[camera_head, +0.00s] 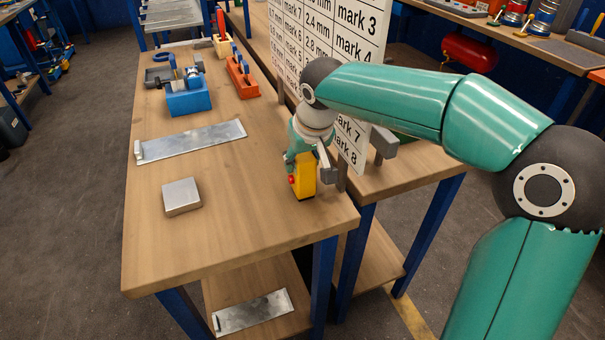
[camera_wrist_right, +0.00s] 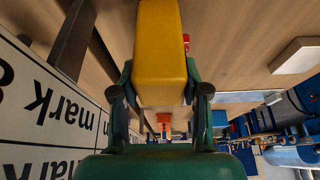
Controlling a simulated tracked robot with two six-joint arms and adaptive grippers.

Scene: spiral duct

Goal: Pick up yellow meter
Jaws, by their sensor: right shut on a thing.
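The yellow meter (camera_head: 304,176) is a small yellow block with a red knob on its left side, at the right edge of the wooden table in the head view. My right gripper (camera_head: 305,166) reaches down over it and is shut on it. In the right wrist view the meter (camera_wrist_right: 161,55) sits between the two fingers of my right gripper (camera_wrist_right: 161,95), with a bit of red at its side. I cannot tell whether its base touches the table. My left gripper is not in view.
The wooden table (camera_head: 235,215) holds a grey metal block (camera_head: 181,196), a flat metal sheet (camera_head: 192,140), a blue vise-like device (camera_head: 188,98) and an orange rack (camera_head: 242,77). A white board with marks (camera_head: 318,40) stands close behind my right gripper. The table's front is clear.

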